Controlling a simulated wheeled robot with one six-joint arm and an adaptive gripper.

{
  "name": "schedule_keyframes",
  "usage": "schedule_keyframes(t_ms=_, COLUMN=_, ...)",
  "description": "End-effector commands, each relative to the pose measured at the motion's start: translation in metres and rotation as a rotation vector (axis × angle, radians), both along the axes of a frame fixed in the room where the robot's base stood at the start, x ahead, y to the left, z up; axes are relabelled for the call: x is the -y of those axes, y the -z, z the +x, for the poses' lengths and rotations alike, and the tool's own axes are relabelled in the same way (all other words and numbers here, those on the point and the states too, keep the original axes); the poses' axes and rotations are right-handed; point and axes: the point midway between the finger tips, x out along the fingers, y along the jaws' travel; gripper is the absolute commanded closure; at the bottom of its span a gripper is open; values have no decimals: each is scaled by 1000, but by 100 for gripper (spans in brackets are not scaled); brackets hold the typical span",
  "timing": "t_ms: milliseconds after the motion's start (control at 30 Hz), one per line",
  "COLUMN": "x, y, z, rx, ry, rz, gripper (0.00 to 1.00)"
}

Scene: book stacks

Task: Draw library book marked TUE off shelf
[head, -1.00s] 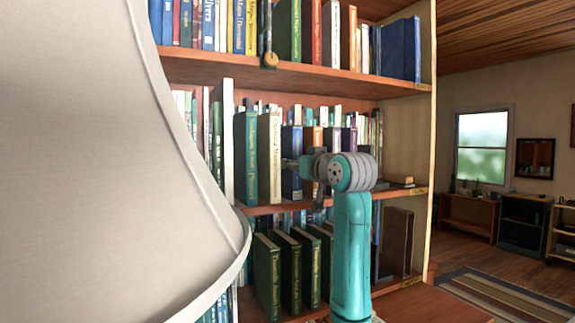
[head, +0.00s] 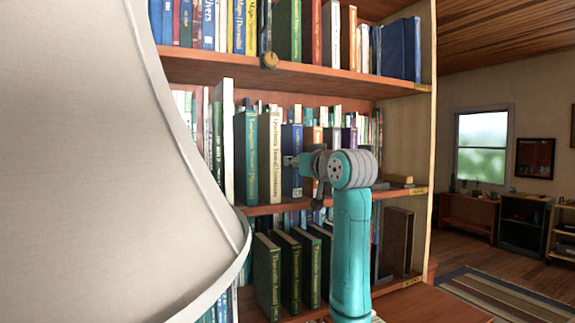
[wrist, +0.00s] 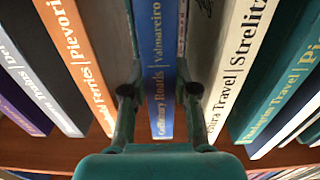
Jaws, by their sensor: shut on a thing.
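A blue book (head: 291,139) stands upright on the middle shelf, between a cream book and an orange one. In the wrist view its blue spine (wrist: 158,45) reads "Culinary Roads" and "Valmareiro". My gripper (wrist: 160,95) has one finger on each side of this spine and is shut on it. In the head view my gripper (head: 296,161) reaches in from the right, and my wrist hides part of the books behind. I cannot read a TUE mark in either view.
A cream book (head: 269,158) and a green book (head: 246,158) stand to the left. In the wrist view an orange book (wrist: 85,60) is close on the other side. The upper shelf (head: 300,72) runs above. A large pale lampshade (head: 90,150) fills the left.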

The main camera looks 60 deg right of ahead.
Motion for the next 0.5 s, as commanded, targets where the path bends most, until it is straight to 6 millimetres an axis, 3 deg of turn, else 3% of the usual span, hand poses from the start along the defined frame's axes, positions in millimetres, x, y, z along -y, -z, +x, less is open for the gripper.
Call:
schedule_keyframes(t_ms=233, x=-2, y=-5, z=-4, rx=3, ry=1, rz=-3, gripper=100)
schedule_keyframes(t_ms=500, x=-16, y=-5, z=-26, rx=3, ry=0, rz=-3, gripper=100)
